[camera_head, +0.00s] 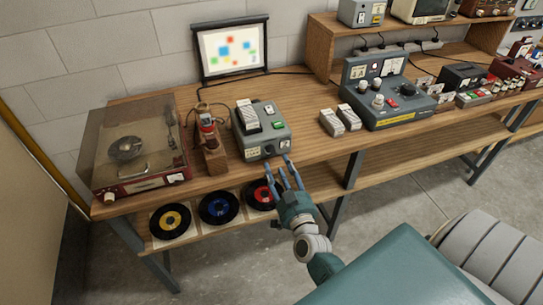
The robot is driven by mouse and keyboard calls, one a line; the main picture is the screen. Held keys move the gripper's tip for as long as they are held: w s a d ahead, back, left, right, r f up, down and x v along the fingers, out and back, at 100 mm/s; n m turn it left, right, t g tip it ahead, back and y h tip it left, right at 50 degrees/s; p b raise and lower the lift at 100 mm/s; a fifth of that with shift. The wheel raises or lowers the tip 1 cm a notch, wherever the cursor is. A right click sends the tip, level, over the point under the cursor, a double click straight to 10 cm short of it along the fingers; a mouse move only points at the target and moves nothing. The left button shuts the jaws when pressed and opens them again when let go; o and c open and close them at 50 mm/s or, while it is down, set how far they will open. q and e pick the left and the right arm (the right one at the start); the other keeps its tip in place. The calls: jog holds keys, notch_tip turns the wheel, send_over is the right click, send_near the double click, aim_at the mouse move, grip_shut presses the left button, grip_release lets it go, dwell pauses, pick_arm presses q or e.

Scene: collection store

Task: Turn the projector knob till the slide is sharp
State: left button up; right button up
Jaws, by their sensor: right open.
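The projector (262,131) is a grey-green box on the wooden bench, with a slide holder on top. A small dark round part that looks like its knob (268,148) is on the front face. The screen (232,50) behind it shows soft-edged coloured patches of red, blue, green and orange, so the slide looks blurred. My right gripper (278,164) is open, its blue fingers pointing up at the bench's front edge, just below and in front of the projector. It seems apart from the knob; the exact gap is hard to tell. My left gripper is not in view.
A record player (135,147) with a clear lid and a small wooden stand (210,152) with a red item are left of the projector. Two pale boxes (340,120) and a grey control console (385,98) are to the right. Records (218,207) lie on the lower shelf.

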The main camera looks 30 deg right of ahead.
aim_at(271, 153)
jog(key=x, duration=0.4)
jog(key=shift+w+a+r, duration=0.15)
jog(key=shift+w+a, duration=0.05)
jog(key=shift+w, duration=0.15)
jog(key=shift+w+d, duration=0.3)
jog(key=shift+w, duration=0.4)
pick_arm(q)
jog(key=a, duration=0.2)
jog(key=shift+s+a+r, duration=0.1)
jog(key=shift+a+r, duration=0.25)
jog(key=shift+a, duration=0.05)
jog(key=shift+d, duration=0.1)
